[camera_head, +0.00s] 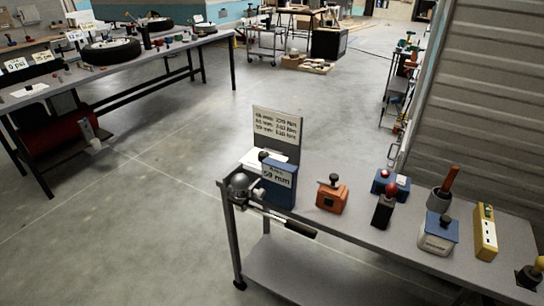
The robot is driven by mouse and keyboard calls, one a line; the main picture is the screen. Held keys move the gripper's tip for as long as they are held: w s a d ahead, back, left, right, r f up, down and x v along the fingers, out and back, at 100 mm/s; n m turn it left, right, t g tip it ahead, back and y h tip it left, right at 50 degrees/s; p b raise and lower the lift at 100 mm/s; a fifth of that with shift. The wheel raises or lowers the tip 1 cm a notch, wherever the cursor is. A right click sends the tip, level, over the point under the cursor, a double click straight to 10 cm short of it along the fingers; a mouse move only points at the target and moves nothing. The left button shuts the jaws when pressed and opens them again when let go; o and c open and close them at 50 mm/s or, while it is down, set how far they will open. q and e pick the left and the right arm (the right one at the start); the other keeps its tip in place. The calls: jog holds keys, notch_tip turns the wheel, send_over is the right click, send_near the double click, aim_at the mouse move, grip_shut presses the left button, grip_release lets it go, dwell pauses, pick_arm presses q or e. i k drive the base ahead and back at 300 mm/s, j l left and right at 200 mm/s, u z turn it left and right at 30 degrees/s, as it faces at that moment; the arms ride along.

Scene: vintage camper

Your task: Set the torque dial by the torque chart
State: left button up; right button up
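A torque chart (277,128) stands upright on a grey back panel at the near table's left end. It has several lines pairing mm and Nm values, too small to read surely. In front of it is a blue box (278,193) with a white label that appears to read "59 mm". Beside the box, at the table's left corner, is a dark round-headed tool (240,186) with a silver shaft and black handle (300,229) angled toward the right front. I cannot tell whether its round head is the torque dial, or its setting. Neither gripper is in view.
The near grey table (365,232) also holds an orange box (332,197), a blue box with a red knob (391,183), a white-and-blue box (438,233) and a yellow block (486,232). A long workbench (130,67) stands at the far left. The floor between is clear.

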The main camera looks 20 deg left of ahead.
aim_at(262, 155)
jog(key=j+z, duration=0.3)
jog(key=j, duration=0.15)
jog(key=k+j+z, duration=0.1)
jog(key=j+z, duration=0.2)
jog(key=j, duration=0.2)
jog(key=k+j+z, duration=0.1)
jog(key=j+z, duration=0.2)
jog(key=j, duration=0.15)
